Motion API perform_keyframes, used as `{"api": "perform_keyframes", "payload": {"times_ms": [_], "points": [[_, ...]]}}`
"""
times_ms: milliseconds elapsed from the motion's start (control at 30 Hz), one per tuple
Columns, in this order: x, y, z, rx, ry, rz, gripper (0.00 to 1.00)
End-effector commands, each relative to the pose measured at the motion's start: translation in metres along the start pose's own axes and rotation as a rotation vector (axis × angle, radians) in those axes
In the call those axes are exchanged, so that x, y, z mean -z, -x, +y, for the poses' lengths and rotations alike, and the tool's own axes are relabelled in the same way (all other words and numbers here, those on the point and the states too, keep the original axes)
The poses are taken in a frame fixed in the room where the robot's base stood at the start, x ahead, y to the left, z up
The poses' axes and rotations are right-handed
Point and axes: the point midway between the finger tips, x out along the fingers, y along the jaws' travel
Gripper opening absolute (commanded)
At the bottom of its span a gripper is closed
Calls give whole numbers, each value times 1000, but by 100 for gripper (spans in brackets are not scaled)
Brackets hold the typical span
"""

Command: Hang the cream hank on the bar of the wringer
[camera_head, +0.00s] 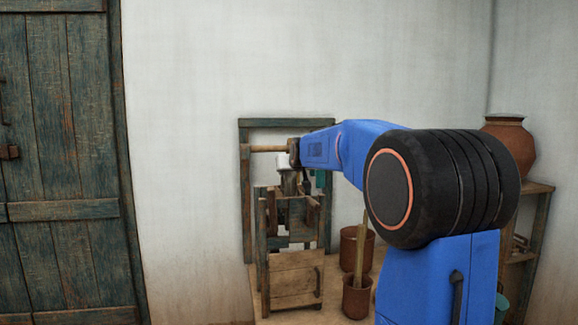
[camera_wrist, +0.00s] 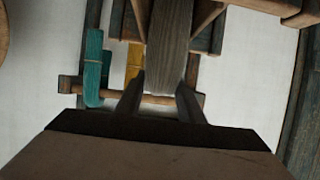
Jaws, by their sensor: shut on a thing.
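In the wrist view my gripper (camera_wrist: 160,92) is shut on a long streaked piece (camera_wrist: 168,40) that fills the gap between its fingers. It looks grey-brown in the shade; I take it for the cream hank. In the head view my gripper (camera_head: 290,184) is small and dark, above the wooden stand, and the hank cannot be made out. A pale round wooden bar (camera_head: 265,148) crosses the upper part of a dark frame (camera_head: 245,205) against the wall; I cannot tell for sure that this is the wringer's bar.
A teal hank (camera_wrist: 93,65) and a yellow one (camera_wrist: 133,62) hang by a wooden rail (camera_wrist: 110,95) beside the held piece. A wooden stand (camera_head: 296,275) is under my gripper. Brown pots (camera_head: 356,298), a shelf (camera_head: 538,215) with a clay jar (camera_head: 512,145) stand to the right.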

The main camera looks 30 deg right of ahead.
Motion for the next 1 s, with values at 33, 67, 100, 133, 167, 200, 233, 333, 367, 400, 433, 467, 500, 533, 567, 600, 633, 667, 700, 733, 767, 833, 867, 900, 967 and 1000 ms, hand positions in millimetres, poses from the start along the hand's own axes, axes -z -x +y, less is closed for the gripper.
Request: {"api": "perform_keyframes", "payload": {"times_ms": [33,67,100,133,167,200,233,333,367,400,433,467,500,533,567,600,633,667,700,733,767,833,867,900,967,1000], "points": [[-4,-2,1,-1,1,-1,15],[-7,-3,1,-1,1,-1,15],[-10,-4,1,-1,1,-2,15],[-12,-5,1,-1,1,-2,15],[-14,-6,1,-1,2,-2,15],[-17,-7,1,-1,2,-1,15],[-19,-8,1,-1,2,-1,15],[-27,-11,1,-1,2,-2,15],[-28,-12,1,-1,2,-2,15],[-30,-12,1,-1,2,-1,15],[-32,-13,1,-1,2,-1,15],[-34,-14,1,-1,2,-1,15],[-36,-14,1,-1,2,-1,15],[-37,-15,1,-1,1,-1,15],[-38,-16,1,-1,1,-2,15],[-39,-16,1,-1,1,-2,15],[-40,-16,1,-1,1,-2,15],[-41,-16,1,-1,1,-2,15],[-41,-17,1,-1,1,-1,15],[-41,-17,1,-1,1,-1,15],[-42,-17,1,-1,1,-1,15],[-42,-17,1,-1,1,-1,15],[-42,-17,1,-1,1,-1,15],[-42,-17,1,-1,1,-1,15],[-42,-17,1,-1,1,-1,15],[-42,-17,1,-1,1,-1,15]]}}
